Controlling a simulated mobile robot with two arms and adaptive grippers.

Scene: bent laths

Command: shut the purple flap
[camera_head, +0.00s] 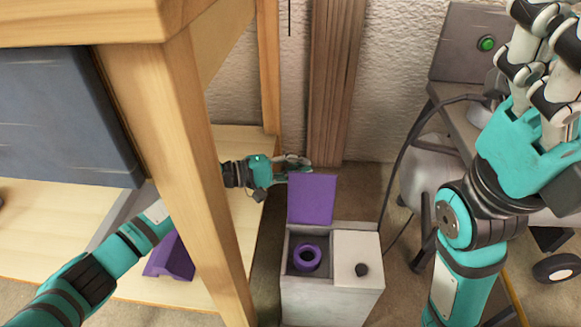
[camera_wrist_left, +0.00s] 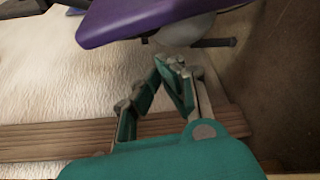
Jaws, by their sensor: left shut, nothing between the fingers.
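The purple flap (camera_head: 311,199) stands raised, roughly upright, at the back of the left compartment of a pale grey box (camera_head: 328,305). That compartment is open and holds a purple ring (camera_head: 307,257). My left gripper (camera_head: 305,163) is behind the flap's upper edge, shut and empty. In the left wrist view, the flap (camera_wrist_left: 165,14) spans the top, beyond the fingertips of the left gripper (camera_wrist_left: 170,62). I cannot tell whether they touch. My right gripper (camera_head: 545,50) is raised at the upper right, far from the box; its finger opening is unclear.
A white lid (camera_head: 357,248) with a dark knob closes the box's right compartment. A wooden table leg (camera_head: 205,170) stands in front of my left arm. A purple object (camera_head: 170,258) lies on the low shelf. A grey machine with a green button (camera_head: 487,43) and a cable stand right.

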